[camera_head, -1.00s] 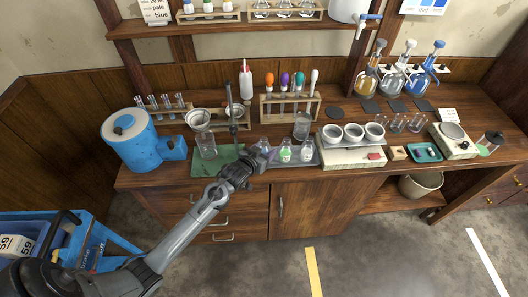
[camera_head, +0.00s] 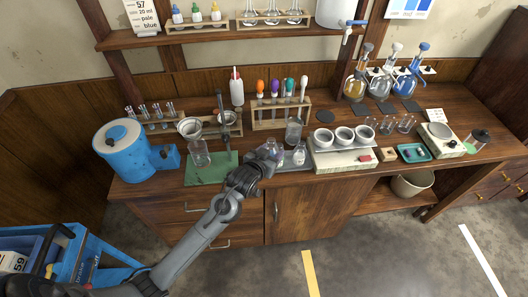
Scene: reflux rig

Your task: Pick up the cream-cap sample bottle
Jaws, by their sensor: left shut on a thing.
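My left gripper (camera_head: 262,160) reaches over the bench from the front and is shut on a clear glass sample bottle (camera_head: 274,150), partly hidden by the jaws. Its cap colour is not clear at this size, so I cannot tell whether it is cream. Another small clear sample bottle (camera_head: 299,156) with a pale top stands just right of the gripper on a grey tray (camera_head: 293,167). Part of the tray is hidden behind my arm. My right gripper is not in view.
A green mat (camera_head: 196,177) with a beaker (camera_head: 200,155) lies left of the gripper. A taller beaker (camera_head: 293,131) stands behind. A white block with three bowls (camera_head: 342,157) is close on the right. A wooden rack (camera_head: 282,118) stands at the back.

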